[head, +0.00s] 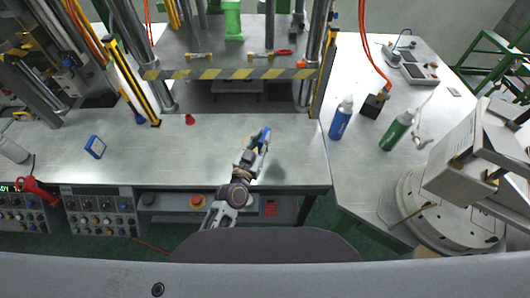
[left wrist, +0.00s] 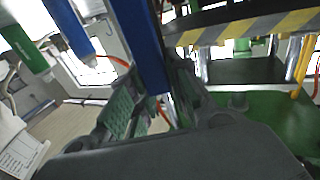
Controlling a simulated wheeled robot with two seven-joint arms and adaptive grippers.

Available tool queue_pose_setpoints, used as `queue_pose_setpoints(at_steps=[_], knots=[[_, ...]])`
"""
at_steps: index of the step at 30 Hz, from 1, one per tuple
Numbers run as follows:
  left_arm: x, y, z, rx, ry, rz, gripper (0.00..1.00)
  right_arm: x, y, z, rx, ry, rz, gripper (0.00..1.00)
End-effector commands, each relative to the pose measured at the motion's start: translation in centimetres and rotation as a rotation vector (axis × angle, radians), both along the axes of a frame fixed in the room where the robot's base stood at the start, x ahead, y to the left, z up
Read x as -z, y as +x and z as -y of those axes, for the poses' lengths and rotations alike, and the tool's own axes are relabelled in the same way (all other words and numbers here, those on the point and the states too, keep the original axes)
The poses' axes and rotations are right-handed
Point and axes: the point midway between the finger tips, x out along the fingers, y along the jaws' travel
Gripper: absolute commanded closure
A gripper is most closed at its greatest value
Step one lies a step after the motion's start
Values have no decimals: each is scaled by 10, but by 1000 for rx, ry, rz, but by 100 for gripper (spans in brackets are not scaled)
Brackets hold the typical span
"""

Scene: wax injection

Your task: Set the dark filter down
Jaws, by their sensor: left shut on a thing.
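My left gripper (head: 256,146) is over the right part of the metal bench and is shut on a blue-framed filter (head: 265,138), taken to be the dark filter. The filter stands up on edge in the fingers, so its face hardly shows. In the left wrist view its blue frame (left wrist: 147,45) rises between the green-padded fingers. Whether its lower edge touches the bench cannot be told. Another blue-framed filter (head: 95,147) with a pale face is on the bench at the left. My right gripper is not in view.
The press with a striped edge (head: 228,74) stands behind the bench (head: 215,150). A small red object (head: 190,119) lies near its left post. On the right table are a blue bottle (head: 341,119), a green bottle (head: 396,132) and a white machine (head: 480,150). The bench between the filters is mostly clear.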

Motion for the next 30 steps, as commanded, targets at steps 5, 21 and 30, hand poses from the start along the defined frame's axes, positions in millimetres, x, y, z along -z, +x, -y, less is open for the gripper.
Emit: queue_pose_setpoints(at_steps=[5,21,30], knots=[[5,0,0,0,0,1,100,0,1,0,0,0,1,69],[61,0,-1,-1,0,1,100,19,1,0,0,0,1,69],[63,0,0,-1,0,1,100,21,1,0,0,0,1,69]])
